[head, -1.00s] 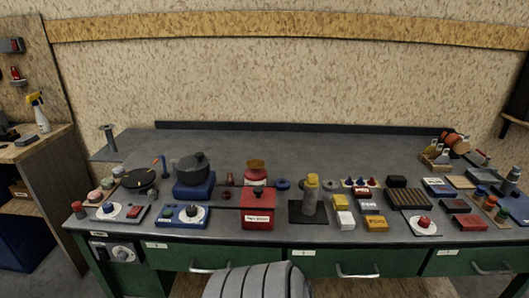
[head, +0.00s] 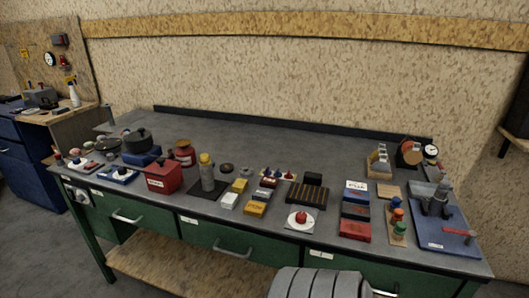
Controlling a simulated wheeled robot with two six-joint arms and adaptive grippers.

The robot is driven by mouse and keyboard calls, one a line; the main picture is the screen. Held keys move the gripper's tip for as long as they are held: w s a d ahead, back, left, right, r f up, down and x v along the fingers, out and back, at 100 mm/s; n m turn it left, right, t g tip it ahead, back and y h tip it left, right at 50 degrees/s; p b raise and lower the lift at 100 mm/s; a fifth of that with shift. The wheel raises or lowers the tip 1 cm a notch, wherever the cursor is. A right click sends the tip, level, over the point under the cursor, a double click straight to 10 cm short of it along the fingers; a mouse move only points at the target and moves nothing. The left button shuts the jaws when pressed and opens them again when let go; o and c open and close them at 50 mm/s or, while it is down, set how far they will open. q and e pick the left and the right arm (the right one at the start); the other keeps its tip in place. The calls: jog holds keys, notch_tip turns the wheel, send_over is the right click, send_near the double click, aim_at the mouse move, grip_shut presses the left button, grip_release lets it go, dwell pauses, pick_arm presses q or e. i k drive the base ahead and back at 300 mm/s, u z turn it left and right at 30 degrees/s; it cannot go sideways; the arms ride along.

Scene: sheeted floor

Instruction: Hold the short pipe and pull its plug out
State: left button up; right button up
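A grey upright cylinder (head: 208,183) with a yellow top (head: 206,159) stands on a dark square mat (head: 220,190) near the front of the bench, left of centre. It looks like the short pipe with its plug in the upper end, but it is too small to be sure. Neither of my grippers shows in the head view, and nothing is seen touching the cylinder.
The long grey bench (head: 250,139) is crowded along its front. A red box (head: 162,177) stands left of the cylinder, with yellow and white blocks to its right. A blue board (head: 445,228) with a dark fixture lies at the right end. The bench's back strip is clear.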

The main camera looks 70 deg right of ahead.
aim_at(204, 157)
jog(key=k, duration=0.15)
jog(key=z, duration=1.15)
